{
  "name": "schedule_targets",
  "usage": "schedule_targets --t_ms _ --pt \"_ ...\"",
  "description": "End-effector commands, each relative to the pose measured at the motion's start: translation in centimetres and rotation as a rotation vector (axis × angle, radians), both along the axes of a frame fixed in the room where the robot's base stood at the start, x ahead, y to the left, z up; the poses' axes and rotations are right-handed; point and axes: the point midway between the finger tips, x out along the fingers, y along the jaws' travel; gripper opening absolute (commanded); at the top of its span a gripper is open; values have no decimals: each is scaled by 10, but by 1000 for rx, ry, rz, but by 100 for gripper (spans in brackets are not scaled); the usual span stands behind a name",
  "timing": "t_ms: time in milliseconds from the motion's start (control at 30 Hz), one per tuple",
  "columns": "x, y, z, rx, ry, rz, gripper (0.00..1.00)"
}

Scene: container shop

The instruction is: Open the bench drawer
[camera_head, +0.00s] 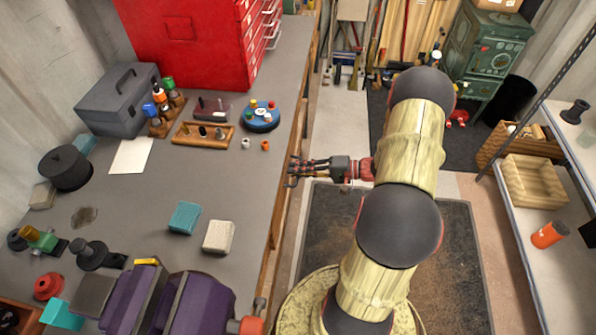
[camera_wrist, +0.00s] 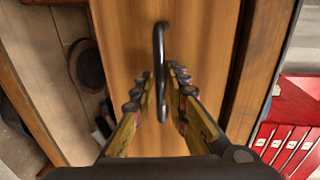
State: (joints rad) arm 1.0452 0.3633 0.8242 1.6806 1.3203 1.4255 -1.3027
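The bench drawer's wooden front (camera_wrist: 205,45) fills the middle of the wrist view, and none of its inside shows. Its dark, bar-like handle (camera_wrist: 160,60) stands out toward the camera. My gripper (camera_wrist: 158,84) has one finger on each side of the handle. The fingers are apart, with a visible gap to the handle on both sides, so they do not appear to press on it. In the head view my gripper (camera_head: 293,171) is at the right edge of the grey bench (camera_head: 240,185). The drawer front is hidden there below the bench edge.
The bench top holds a red tool chest (camera_head: 195,40), a grey toolbox (camera_head: 118,100), a purple machine (camera_head: 190,303) and two sponge-like blocks. An open space with a dark round item (camera_wrist: 86,65) lies beside the drawer front. A shelf unit (camera_head: 530,250) stands right.

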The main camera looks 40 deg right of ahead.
Motion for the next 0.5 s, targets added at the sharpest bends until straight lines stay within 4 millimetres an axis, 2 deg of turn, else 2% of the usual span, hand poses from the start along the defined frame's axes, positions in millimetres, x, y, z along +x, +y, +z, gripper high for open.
schedule_targets --t_ms 167,400,500 --pt "0 0 0 0 0 0 15" --pt "0 0 0 0 0 0 1" --pt "0 0 0 0 0 0 0"
